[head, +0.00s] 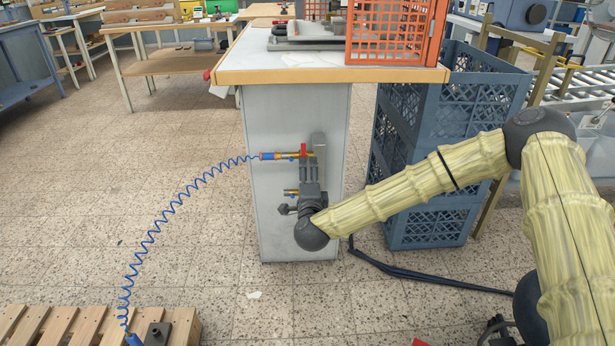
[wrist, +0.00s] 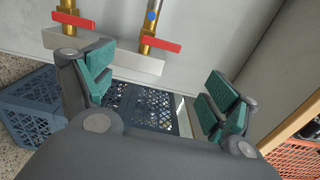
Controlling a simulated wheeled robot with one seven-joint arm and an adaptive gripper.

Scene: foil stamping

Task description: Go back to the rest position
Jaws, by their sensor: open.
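My gripper (head: 314,150) is in front of the pale side panel (head: 262,215) of a bench cabinet, at the end of my yellow-sleeved arm. In the wrist view my gripper (wrist: 158,82) has its two green-padded fingers spread wide, with nothing between them. A brass valve with a red handle (wrist: 160,46) is on the panel beyond the fingers. A second brass valve with a red handle (wrist: 72,18) is to its left. In the head view a brass fitting (head: 288,155) shows beside my gripper, which partly hides the fittings.
A coiled blue hose (head: 172,213) runs from the fitting down to a wooden pallet (head: 60,325) at lower left. Stacked blue crates (head: 430,215) stand close right of the cabinet. An orange crate (head: 392,60) sits on the bench top. The tiled floor at left is mostly clear.

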